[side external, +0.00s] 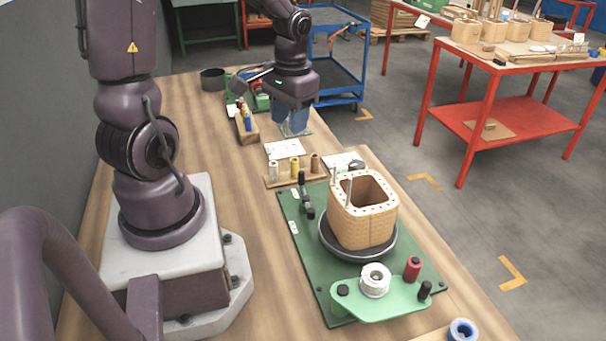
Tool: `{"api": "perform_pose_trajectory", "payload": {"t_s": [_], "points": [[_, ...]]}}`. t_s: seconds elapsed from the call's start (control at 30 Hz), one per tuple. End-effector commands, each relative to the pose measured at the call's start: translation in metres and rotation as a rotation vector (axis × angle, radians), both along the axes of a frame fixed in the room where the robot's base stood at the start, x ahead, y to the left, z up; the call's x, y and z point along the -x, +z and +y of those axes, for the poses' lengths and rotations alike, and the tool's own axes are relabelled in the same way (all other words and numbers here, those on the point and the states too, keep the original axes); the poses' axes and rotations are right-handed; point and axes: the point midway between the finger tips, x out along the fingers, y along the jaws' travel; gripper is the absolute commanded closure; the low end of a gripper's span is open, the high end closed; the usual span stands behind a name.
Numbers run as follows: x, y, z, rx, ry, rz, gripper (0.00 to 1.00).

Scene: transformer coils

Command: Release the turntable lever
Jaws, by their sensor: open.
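A dark round turntable (330,243) sits on a green base plate (300,250). A tan, square, open-topped coil former (365,220) stands upright on it. A black lever-like part (305,196) with an upright grip is at the plate's left side, beside the turntable and apart from it; I cannot tell its locking position.
A green bracket (395,300) with a white spool, a red spool and black knobs is at the plate's near end. A wooden rack (283,180) of small bobbins stands just beyond the plate. A wooden block of tools (246,128) is left of my gripper.

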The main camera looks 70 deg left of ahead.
Motion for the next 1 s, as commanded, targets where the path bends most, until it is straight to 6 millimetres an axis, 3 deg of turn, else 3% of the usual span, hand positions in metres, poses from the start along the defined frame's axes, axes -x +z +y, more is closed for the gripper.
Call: {"api": "perform_pose_trajectory", "payload": {"t_s": [0.1, 0.3, 0.47, 0.8, 1.0], "points": [[-0.007, -0.026, 0.015, 0.047, 0.037, 0.015, 0.58], [-0.031, -0.036, 0.024, 0.033, 0.020, -0.043, 0.58], [-0.031, -0.052, 0.024, 0.030, 0.029, -0.045, 0.58], [-0.031, -0.122, 0.023, 0.032, 0.025, -0.043, 0.58], [-0.031, -0.151, 0.023, 0.030, 0.027, -0.045, 0.58]]}}
